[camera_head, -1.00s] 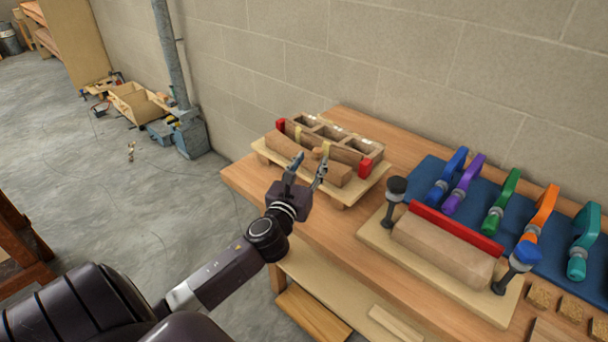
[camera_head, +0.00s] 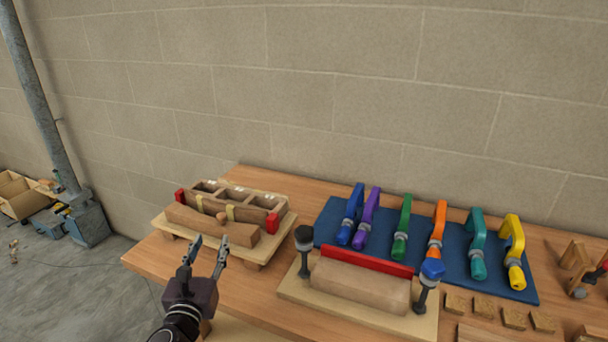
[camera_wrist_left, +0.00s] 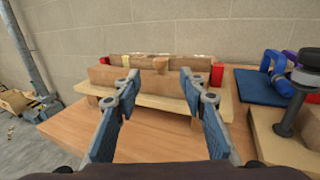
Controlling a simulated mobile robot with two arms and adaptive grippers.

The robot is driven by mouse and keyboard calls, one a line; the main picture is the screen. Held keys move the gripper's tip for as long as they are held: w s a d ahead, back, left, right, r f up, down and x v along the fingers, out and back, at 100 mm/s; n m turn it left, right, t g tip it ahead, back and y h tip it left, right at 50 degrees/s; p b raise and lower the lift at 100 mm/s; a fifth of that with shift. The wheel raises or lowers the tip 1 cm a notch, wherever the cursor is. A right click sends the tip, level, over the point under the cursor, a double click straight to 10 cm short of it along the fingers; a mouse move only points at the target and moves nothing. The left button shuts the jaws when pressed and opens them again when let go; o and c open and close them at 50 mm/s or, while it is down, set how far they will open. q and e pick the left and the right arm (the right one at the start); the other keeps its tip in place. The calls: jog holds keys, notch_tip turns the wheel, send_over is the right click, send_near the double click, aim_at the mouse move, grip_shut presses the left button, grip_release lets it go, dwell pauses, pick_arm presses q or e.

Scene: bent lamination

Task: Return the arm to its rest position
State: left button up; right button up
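My left gripper (camera_head: 208,257) is open and empty in the head view, over the left front edge of the workbench (camera_head: 248,290). In the left wrist view its two fingers (camera_wrist_left: 158,82) stand wide apart, with the wooden form stand (camera_wrist_left: 160,101) beyond them. That stand also shows in the head view (camera_head: 256,252), with a divided wooden box, red end blocks and a curved wooden block (camera_head: 212,226) on it. The gripper is in front of the stand and appears apart from it. My right gripper is not in view.
A board (camera_head: 290,292) with a wooden block, a red strip and two knobbed posts lies right of the gripper. Behind it, a blue mat (camera_head: 330,222) holds several coloured clamps. Small wooden blocks (camera_head: 484,307) lie at the right. A block wall (camera_head: 350,90) stands behind the bench.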

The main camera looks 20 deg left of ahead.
pick_arm(q)
jog(key=s+d+f+n+g+h, duration=0.1)
jog(key=s+d+f+n+g, duration=0.25)
jog(key=s+f+n, duration=0.5)
jog(key=s+d+f+n+g, duration=0.3)
jog(key=s+f+n+g, duration=0.25)
jog(key=n, duration=0.55)
jog(key=s+d+f+n+g+h, duration=0.4)
jog(key=s+d+f+n+h, duration=0.15)
jog(key=s+d+n, duration=0.65)
notch_tip(320, 180, down, 26)
jog(key=s+m+g, duration=0.1)
jog(key=s+g, duration=0.1)
jog(key=s, duration=0.1)
jog(key=s+a+f+g, duration=0.1)
jog(key=s+a+f, duration=0.1)
jog(key=s+f, duration=1.5)
jog(key=shift+s+a+y, duration=0.25)
jog(key=shift+y, duration=0.2)
